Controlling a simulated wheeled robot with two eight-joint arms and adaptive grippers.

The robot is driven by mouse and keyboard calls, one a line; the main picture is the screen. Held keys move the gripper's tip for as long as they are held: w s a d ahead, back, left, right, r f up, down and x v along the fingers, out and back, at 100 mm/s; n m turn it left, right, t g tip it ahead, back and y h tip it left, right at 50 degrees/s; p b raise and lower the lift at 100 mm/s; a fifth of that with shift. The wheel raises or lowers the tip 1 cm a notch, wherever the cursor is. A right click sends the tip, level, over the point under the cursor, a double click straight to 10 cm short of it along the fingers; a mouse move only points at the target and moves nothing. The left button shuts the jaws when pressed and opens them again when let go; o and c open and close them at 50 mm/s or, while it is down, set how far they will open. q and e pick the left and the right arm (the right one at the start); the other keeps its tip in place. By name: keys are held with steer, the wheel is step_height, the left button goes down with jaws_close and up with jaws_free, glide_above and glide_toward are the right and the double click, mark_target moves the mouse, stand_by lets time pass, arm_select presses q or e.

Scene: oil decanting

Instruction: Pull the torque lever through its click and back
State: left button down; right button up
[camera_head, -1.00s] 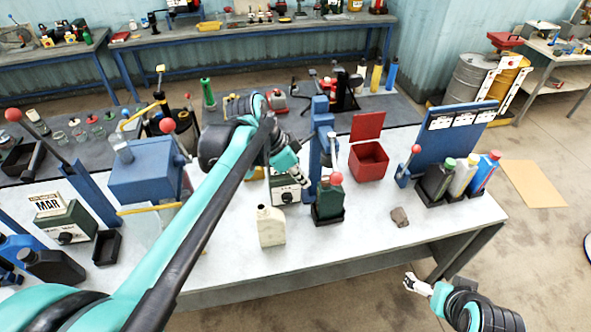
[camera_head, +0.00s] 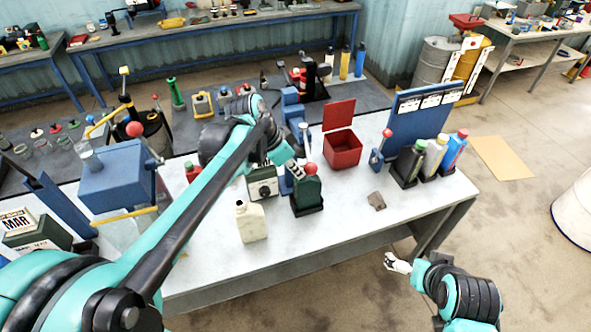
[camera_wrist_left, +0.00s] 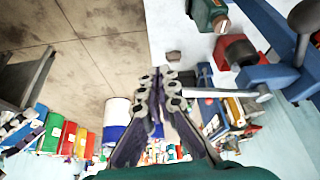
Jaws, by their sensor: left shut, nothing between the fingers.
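A lever with a red ball knob (camera_head: 310,168) stands at the blue upright post (camera_head: 292,108) in the middle of the bench, by a dark green bottle (camera_head: 307,190). I cannot tell for sure that this is the torque lever. My left gripper (camera_head: 299,176) is shut and empty, just left of the red knob in the head view; contact cannot be made out. In the left wrist view its closed fingers (camera_wrist_left: 165,82) point toward the bench edge, with a silver rod (camera_wrist_left: 228,93) and blue bracket (camera_wrist_left: 270,75) to their right. My right gripper (camera_head: 390,262) hangs off the bench's front, its fingers too small to judge.
A cream jug (camera_head: 251,222) stands in front of the post. A red open bin (camera_head: 342,150) is behind right. Another red-knobbed lever (camera_head: 387,132) stands by three bottles at the right. A grey lump (camera_head: 376,201) lies near the front edge. Bench around it is clear.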

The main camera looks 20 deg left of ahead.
arm_select(q)
steer(key=w+d+n+t+y, duration=0.2)
steer(key=w+d+n, duration=0.6)
steer(key=d, duration=0.6)
steer(key=w+d+n+g+y+p, duration=0.1)
steer(key=w+n+y, duration=0.3)
steer(key=w, duration=1.1)
steer(key=d+n+p, duration=0.1)
steer(key=n, duration=0.2)
steer(key=shift+w+n, duration=0.25)
steer(key=shift+n, duration=0.15)
steer(key=shift+y, duration=0.3)
